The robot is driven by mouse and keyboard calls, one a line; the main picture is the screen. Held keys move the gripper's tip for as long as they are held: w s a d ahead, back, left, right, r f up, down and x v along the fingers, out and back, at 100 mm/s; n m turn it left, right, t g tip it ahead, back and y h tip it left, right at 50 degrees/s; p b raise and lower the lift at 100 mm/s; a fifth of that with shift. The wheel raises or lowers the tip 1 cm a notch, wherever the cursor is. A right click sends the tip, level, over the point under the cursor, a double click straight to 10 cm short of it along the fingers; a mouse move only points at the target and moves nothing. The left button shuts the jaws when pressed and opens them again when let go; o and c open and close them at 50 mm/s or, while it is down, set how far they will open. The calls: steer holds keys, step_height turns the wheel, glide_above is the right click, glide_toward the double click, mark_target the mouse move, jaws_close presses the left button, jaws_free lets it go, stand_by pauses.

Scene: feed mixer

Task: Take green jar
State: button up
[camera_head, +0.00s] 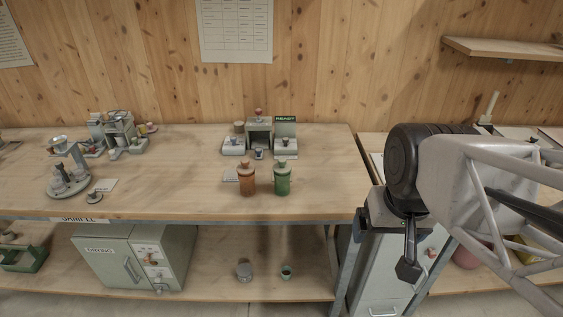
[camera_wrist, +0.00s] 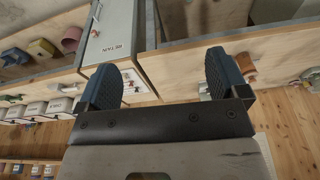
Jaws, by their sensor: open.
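The green jar (camera_head: 282,180) stands upright on the wooden bench, near its front edge, in the head view. It has a reddish knob on its lid. An orange-brown jar (camera_head: 247,181) stands just left of it, with a small gap between them. My gripper (camera_head: 410,270) hangs at the right, in front of the bench and well apart from both jars. In the wrist view its two dark finger pads (camera_wrist: 162,85) are wide apart with nothing between them. The green jar cannot be made out in the wrist view.
A grey device with a green-lettered sign (camera_head: 285,120) stands behind the jars. More apparatus (camera_head: 118,132) and a grey stand (camera_head: 70,178) are at the left. A grey cabinet (camera_head: 388,270) is below my arm. The bench is clear right of the green jar.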

steer(key=w+a+f+m+g+y, duration=0.2)
steer(key=w+a+m+y, duration=0.25)
steer(key=w, duration=0.65)
steer(key=m+y, duration=0.9)
steer(key=m, duration=0.5)
glide_toward(282, 173)
step_height(282, 173, down, 3)
steer(key=w+a, duration=0.2)
steer(key=shift+w+t, duration=0.2)
steer(key=shift+t, duration=0.2)
steer(key=shift+x, duration=1.35)
steer(key=shift+a+f, duration=0.1)
steer(key=shift+x, duration=2.5)
